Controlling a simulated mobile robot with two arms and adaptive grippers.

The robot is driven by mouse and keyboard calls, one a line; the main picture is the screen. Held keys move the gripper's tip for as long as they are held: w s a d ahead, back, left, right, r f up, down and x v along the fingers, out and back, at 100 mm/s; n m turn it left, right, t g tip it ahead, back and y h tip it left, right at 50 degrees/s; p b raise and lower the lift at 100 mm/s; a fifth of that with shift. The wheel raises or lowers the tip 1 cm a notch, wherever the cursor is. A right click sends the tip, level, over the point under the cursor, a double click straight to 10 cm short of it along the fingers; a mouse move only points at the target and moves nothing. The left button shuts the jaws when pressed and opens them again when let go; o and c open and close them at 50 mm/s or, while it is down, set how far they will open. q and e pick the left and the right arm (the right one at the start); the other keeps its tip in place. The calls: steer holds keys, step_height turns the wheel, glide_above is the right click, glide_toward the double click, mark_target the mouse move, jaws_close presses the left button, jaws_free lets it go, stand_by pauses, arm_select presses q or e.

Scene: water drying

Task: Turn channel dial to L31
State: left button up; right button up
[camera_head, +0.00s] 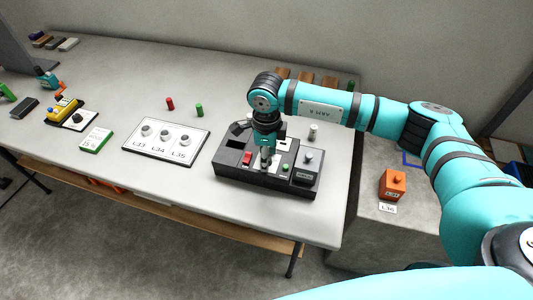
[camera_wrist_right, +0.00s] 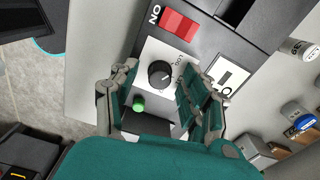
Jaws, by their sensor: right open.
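The black device box (camera_head: 235,176) sits on the table, with a red switch and green button on top. The channel dial (camera_wrist_right: 161,73) is a round black knob with a white pointer mark, on a white label plate in the right wrist view. Its printed channel marks are too small or hidden to read. My right gripper (camera_wrist_right: 160,82) is open, with one finger on each side of the dial in that view; I cannot tell whether they touch it. In the head view my right gripper (camera_head: 267,158) is over the box and hides the dial. My left gripper is not in view.
A red switch (camera_wrist_right: 180,25) and a green button (camera_wrist_right: 138,104) lie close to the dial. A white board (camera_head: 165,151) marked L33, L34 and L35 lies left of the box. An orange block (camera_head: 392,184) stands on a lower surface at the right.

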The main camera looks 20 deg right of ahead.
steer(key=shift+c, duration=0.8)
jaws_close()
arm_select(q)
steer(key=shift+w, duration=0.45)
